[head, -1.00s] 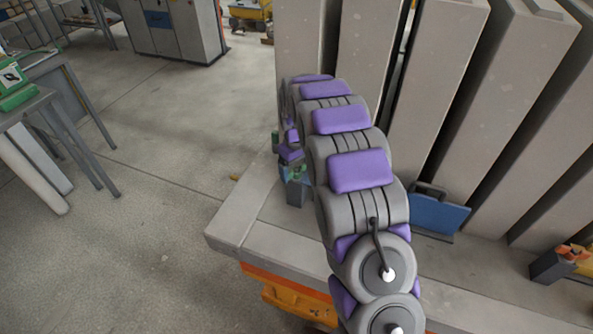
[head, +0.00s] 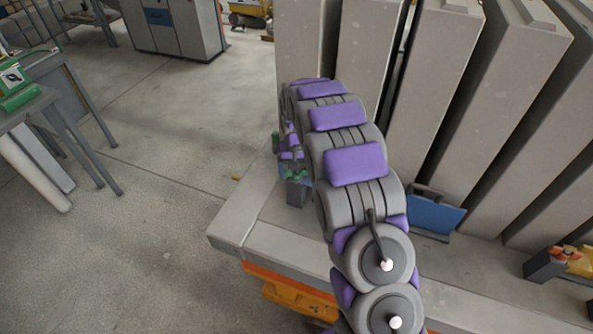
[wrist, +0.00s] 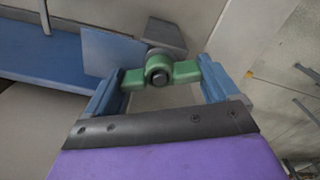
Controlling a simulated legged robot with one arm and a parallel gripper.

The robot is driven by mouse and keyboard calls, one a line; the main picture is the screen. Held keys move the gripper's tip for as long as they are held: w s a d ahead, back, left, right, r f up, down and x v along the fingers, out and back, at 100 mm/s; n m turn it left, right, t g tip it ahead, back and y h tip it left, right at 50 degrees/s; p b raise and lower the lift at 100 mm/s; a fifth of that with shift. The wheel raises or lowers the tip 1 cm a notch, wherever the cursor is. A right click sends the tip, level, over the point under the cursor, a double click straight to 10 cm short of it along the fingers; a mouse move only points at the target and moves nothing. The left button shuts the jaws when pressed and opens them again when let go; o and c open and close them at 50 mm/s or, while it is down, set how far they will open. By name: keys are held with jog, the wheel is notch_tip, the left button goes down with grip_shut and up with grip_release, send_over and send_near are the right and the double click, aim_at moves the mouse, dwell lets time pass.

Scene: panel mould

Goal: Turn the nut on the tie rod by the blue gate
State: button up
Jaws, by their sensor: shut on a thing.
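The green winged nut (wrist: 184,72) sits on the dark end of the tie rod (wrist: 160,77) in the wrist view. My gripper (wrist: 161,76) is shut on it, with one blue finger at the outer end of each wing. A blue plate (wrist: 108,52) and a grey block (wrist: 166,32) lie just behind the nut. In the head view my gripper (head: 291,166) is at the far end of my arm, low by the panels, and my arm partly hides it. A blue gate (head: 435,213) stands at the panels' foot, right of my arm.
Tall grey panels (head: 440,90) stand in a row on a pale ledge (head: 232,222). An orange clamp-like part (head: 572,261) sits at the right. A grey table (head: 45,95) stands at the left. The floor (head: 150,210) between is mostly clear.

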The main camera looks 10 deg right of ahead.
jog(key=shift+r, duration=0.1)
jog(key=shift+m+p, duration=0.6)
jog(key=shift+m, duration=1.2)
jog(key=shift+m+p, duration=0.4)
jog(key=shift+m, duration=1.3)
jog(key=c, duration=0.3)
jog(key=shift+c, duration=0.8)
